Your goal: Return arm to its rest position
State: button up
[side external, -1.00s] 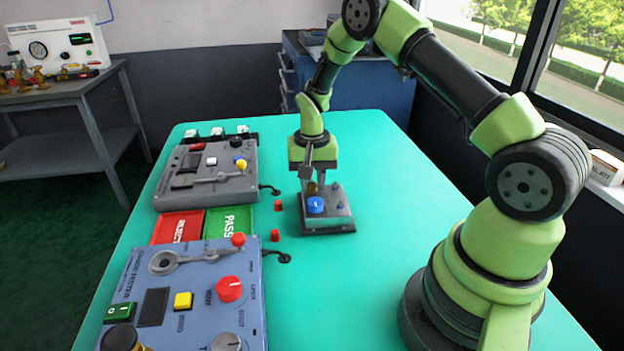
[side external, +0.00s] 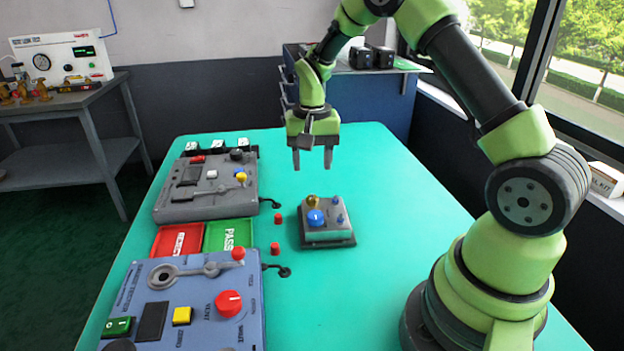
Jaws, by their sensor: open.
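My gripper (side external: 313,163) is open and empty, with its two dark fingers pointing down. It hangs in the air above and a little behind the valve positioner, apart from it. The valve positioner (side external: 328,234) is a grey box on a dark base on the green table. A blue knob (side external: 315,217), a brass part (side external: 312,201) and small blue fittings (side external: 340,218) are on its top.
On the left of the green table (side external: 385,200) are a grey test panel (side external: 200,205), a red REJECT tray (side external: 178,239), a green PASS tray (side external: 229,235) and a blue tester (side external: 190,300). Two red caps (side external: 276,249) lie nearby. The table's right side is clear.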

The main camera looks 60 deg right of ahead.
jog(key=shift+r, duration=0.95)
jog(key=s+a+r+n+t, duration=0.1)
jog(key=s+a+r+t, duration=0.2)
jog(key=r, duration=0.4)
jog(key=s+a+r+n, duration=0.1)
jog(key=s+a+r, duration=0.25)
jog(key=r, duration=0.25)
jog(key=s+a+r+n+t+y, duration=0.1)
jog(key=s+a+r+n+t, duration=0.1)
jog(key=s, duration=0.4)
jog(key=s+a+r+n+t+y, duration=0.1)
jog(key=s+a+n+t, duration=0.1)
jog(key=s+a, duration=0.3)
jog(key=s, duration=0.2)
jog(key=shift+s+a+r, duration=0.15)
jog(key=shift+s+r, duration=0.15)
jog(key=shift+r, duration=0.05)
